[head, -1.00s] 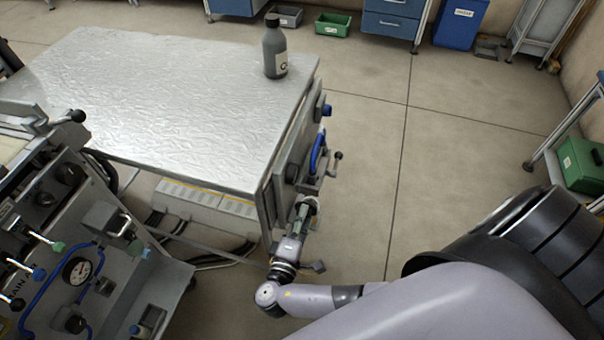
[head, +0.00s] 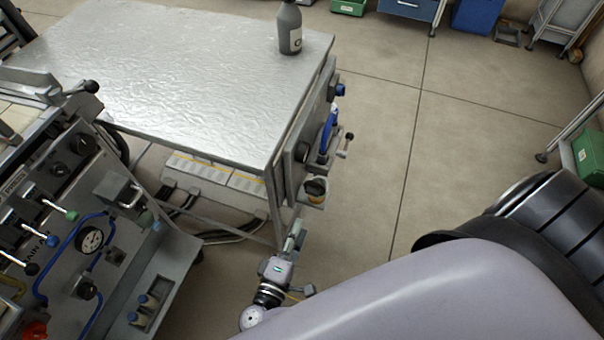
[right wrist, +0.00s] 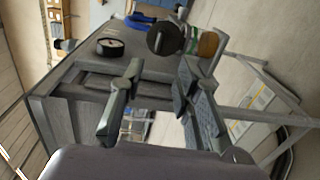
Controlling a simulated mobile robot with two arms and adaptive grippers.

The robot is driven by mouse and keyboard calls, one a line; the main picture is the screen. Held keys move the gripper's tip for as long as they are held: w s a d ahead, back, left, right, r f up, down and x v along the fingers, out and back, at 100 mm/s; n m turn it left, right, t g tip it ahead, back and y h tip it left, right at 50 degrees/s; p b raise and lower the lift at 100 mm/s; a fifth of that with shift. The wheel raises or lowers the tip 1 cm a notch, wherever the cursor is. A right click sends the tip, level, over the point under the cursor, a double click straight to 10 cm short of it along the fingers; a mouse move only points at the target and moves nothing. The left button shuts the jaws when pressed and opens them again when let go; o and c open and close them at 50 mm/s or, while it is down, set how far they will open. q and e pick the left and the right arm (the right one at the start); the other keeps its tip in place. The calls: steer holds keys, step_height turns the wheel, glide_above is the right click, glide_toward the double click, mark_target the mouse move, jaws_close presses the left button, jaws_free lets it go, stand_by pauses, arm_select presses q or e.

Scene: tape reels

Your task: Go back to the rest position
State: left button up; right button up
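My right gripper (head: 296,232) is below the right side of the metal table in the head view, pointing up toward it. In the right wrist view its two fingers (right wrist: 160,78) stand apart with nothing between them. A holder on the table's side carries a dark round knob and a yellow-brown reel (head: 315,196). The reel also shows beyond the right finger in the right wrist view (right wrist: 208,45), apart from the gripper. My left gripper is not in view.
The metal table (head: 170,70) has a grey bottle (head: 290,28) at its far right corner. The floor (head: 385,120) right of the table is open.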

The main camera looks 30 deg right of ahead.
steer(key=shift+s+a, duration=0.3)
steer(key=shift+a, duration=0.05)
stand_by(0.3)
